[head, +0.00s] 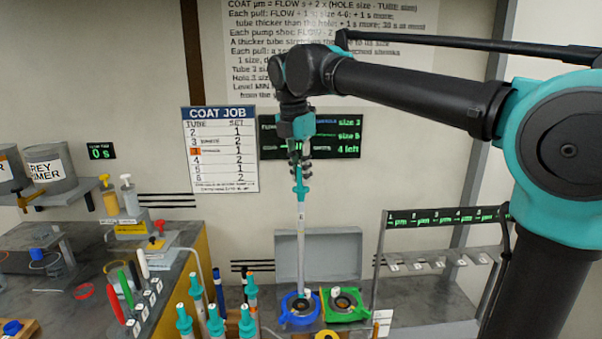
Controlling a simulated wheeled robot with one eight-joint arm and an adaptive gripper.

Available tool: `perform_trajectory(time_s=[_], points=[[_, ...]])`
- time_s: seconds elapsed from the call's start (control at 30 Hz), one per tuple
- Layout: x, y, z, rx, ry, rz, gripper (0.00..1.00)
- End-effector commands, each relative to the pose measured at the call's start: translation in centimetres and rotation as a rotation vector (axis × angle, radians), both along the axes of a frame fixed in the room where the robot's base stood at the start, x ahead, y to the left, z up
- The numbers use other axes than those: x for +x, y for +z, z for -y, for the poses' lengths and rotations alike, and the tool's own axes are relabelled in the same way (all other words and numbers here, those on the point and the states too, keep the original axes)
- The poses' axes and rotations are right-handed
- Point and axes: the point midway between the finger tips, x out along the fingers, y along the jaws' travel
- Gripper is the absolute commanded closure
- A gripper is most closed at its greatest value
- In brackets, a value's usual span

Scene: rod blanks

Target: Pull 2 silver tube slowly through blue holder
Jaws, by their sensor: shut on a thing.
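My gripper (300,165) is shut on the teal top end of a silver tube (301,235). The tube hangs upright below it. Its lower end reaches the blue holder (284,316) on the bench and appears to be in the holder's opening; how far it goes in is hidden. Several other tubes with teal ends (215,322) stand at the bottom, left of the blue holder. Their lower parts are cut off by the picture's edge.
A green holder (357,311) sits right beside the blue one, with a grey open-lidded box (318,244) behind. A slotted rack (440,262) stands at right. Pumps, cans and coloured handles crowd the left bench. A COAT JOB sign (220,150) hangs on the wall.

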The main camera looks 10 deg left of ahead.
Motion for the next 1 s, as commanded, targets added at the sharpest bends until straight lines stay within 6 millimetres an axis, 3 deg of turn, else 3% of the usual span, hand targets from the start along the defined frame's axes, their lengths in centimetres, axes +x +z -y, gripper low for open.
perform_trajectory(time_s=[1.0], points=[[0.0,-2.5,0.0,0.000,0.000,0.000,1.00]])
